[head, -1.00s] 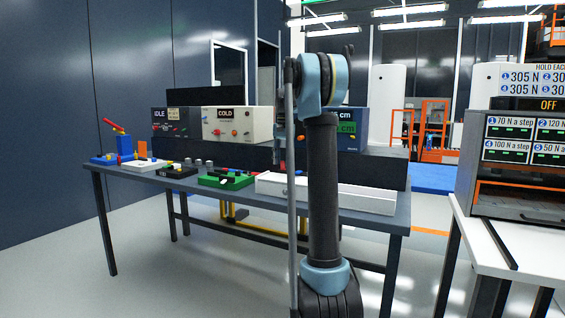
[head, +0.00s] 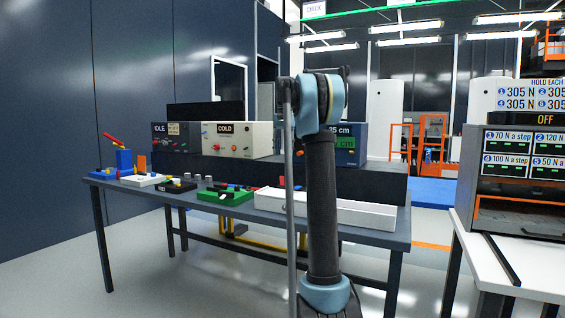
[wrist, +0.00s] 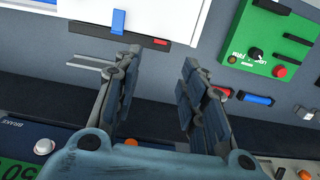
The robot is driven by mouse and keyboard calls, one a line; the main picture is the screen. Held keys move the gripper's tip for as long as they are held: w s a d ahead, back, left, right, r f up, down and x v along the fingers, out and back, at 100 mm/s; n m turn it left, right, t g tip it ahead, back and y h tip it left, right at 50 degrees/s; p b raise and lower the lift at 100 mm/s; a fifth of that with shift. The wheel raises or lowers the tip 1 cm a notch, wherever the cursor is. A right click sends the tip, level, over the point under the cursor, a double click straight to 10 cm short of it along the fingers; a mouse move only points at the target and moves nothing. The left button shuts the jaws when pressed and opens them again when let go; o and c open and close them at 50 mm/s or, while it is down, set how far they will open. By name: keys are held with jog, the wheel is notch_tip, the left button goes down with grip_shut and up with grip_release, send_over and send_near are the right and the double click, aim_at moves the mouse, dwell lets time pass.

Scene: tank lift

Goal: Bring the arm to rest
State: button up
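My arm (head: 321,190) stands upright in the middle of the head view, with its upper joint (head: 320,103) at the top and a blue ring low down. In the head view my gripper is hidden behind the arm. In the wrist view my gripper (wrist: 158,88) has its two dark fingers spread apart with nothing between them. It hangs over the dark back part of the table, near the white tray (wrist: 140,25) and the green board (wrist: 270,45). It touches neither of them as far as I can see.
A long table (head: 250,228) carries a white tray (head: 350,213), a green board (head: 222,196), a blue block with a red lever (head: 123,158) and boxes marked IDLE (head: 172,136) and COLD (head: 222,140). A white bench (head: 520,262) with a display unit (head: 515,165) stands right. Floor between is clear.

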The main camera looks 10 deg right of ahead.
jog(key=shift+r, duration=0.5)
